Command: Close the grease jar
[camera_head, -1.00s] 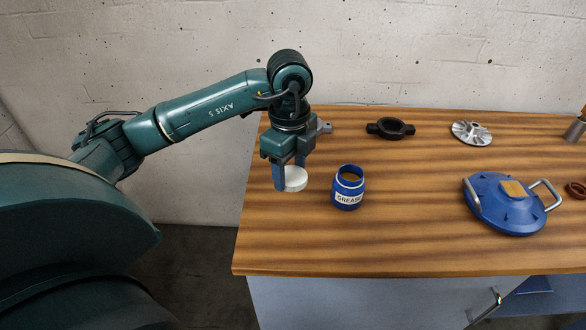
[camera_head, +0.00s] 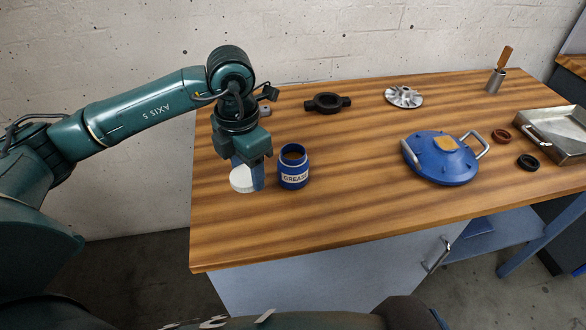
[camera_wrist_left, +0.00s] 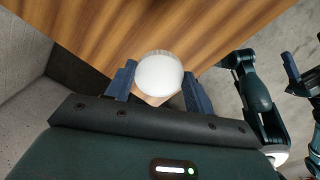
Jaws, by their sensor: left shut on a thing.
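The blue grease jar (camera_head: 294,168), labelled GREASE, stands upright and open on the bench, with brown grease visible inside its mouth. My left gripper (camera_head: 248,177) is shut on the round white lid (camera_head: 243,180), just left of the jar and apart from it. In the left wrist view the lid (camera_wrist_left: 159,74) sits between the two blue fingers of my left gripper (camera_wrist_left: 159,88); the jar is not in that view. Parts of my right arm show at the right edge of the left wrist view, but its jaw state is unclear.
The wooden bench (camera_head: 330,215) is clear in front of the jar. A black ring clamp (camera_head: 327,103) and a silver impeller (camera_head: 404,97) lie behind. A blue housing cover (camera_head: 440,160) with handles lies to the right. A metal tray (camera_head: 550,135) is at far right.

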